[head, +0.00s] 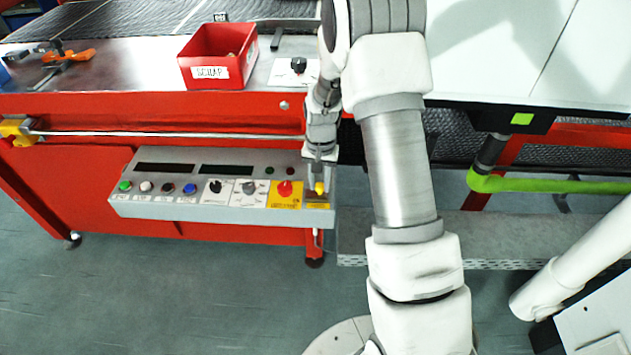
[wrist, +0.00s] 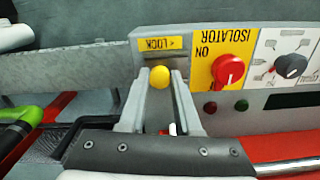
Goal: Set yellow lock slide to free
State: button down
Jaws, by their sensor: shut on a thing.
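The yellow lock slide shows as a round yellow knob (head: 319,187) at the right end of the grey control panel (head: 222,213). In the wrist view the knob (wrist: 159,77) sits between the tips of my two grey fingers, below a yellow LOCK label (wrist: 160,43) that appears upside down with a small arrow. My gripper (head: 320,178) comes down over it from above and is shut on the knob; it also shows in the wrist view (wrist: 159,84). The fingers hide part of the slide's track.
Several coloured buttons line the panel's left part. A horizontal rail (head: 170,134) runs above the panel. A red scrap bin (head: 218,58) stands on the bench.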

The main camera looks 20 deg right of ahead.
jog(key=c, duration=0.9)
grip_release()
jog(key=shift+s+d, duration=0.1)
jog(key=shift+d, duration=0.25)
jog(key=shift+a+r, duration=0.1)
jog(key=shift+r, duration=0.3)
notch_tip(320, 180, up, 17)
jog(key=p, duration=0.3)
jog(key=shift+f, duration=0.15)
notch_tip(320, 180, up, 8)
jog(key=n+t+p, duration=0.1)
jog(key=p, duration=0.1)
send_over(322, 186)
jog(key=s+a, duration=0.1)
jog(key=s, duration=0.3)
jog(key=s+a+r+n+t+p, duration=0.1)
jog(key=s+r+n+t+p, duration=0.1)
jog(key=s+r, duration=0.5)
jog(key=s+a+r+n+t+p, duration=0.1)
jog(key=s+r+p, duration=0.3)
jog(key=s+r, duration=0.4)
jog(key=s+n+t, duration=0.1)
jog(key=s, duration=0.5)
jog(key=shift+s+a+r+t, duration=0.2)
jog(key=shift+s+a+t, duration=0.1)
jog(key=shift+s, duration=0.1)
